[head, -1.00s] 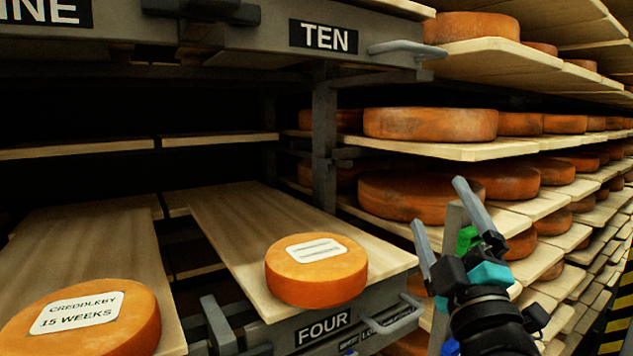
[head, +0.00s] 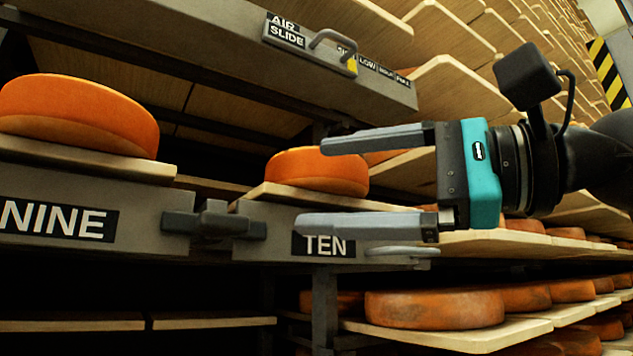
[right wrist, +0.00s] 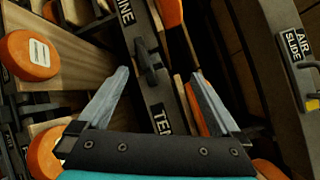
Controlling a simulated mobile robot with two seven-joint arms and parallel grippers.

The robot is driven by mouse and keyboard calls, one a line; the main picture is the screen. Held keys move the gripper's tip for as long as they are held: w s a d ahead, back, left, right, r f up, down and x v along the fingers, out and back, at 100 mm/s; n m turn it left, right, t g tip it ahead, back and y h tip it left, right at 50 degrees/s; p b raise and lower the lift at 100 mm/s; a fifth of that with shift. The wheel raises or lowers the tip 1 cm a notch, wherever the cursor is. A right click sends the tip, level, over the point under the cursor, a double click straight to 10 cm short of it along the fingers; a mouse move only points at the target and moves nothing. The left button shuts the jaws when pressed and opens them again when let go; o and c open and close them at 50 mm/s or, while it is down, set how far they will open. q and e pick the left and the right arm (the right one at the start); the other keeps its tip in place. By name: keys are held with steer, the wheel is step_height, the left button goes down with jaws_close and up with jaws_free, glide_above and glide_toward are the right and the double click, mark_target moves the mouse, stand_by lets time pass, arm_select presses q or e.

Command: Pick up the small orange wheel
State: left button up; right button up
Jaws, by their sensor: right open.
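A small orange wheel (head: 300,171) sits on the board above the label TEN in the head view. My right gripper (head: 311,184) comes in from the right with its jaws wide open. Its upper finger overlaps the wheel's upper right edge in the picture; its lower finger crosses in front of the TEN panel. Nothing is between the fingers. In the right wrist view the gripper (right wrist: 160,85) also shows open, and part of an orange wheel (right wrist: 192,105) shows beside the right finger. I cannot tell whether any finger touches it. My left gripper is not in view.
A larger orange wheel (head: 75,118) sits on the NINE board at left. A latch (head: 212,222) and a handle (head: 395,252) stick out from the shelf front. The AIR SLIDE panel (head: 340,60) hangs above. A labelled wheel (right wrist: 28,55) lies at left in the right wrist view.

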steer(key=d+r+t+h, duration=0.6)
steer(key=d+t, duration=0.1)
steer(key=d, duration=0.2)
steer(key=m+p, duration=0.1)
glide_toward(340, 160)
steer(key=x, duration=0.5)
steer(key=shift+a+f, duration=0.2)
steer(key=shift+a, duration=0.05)
steer(key=shift+p+x, duration=0.85)
steer(key=shift+x, duration=1.9)
steer(key=shift+d+f, duration=0.1)
steer(key=shift+d, duration=0.1)
steer(key=shift+c, duration=0.4)
jaws_close()
steer(key=shift+r, duration=0.3)
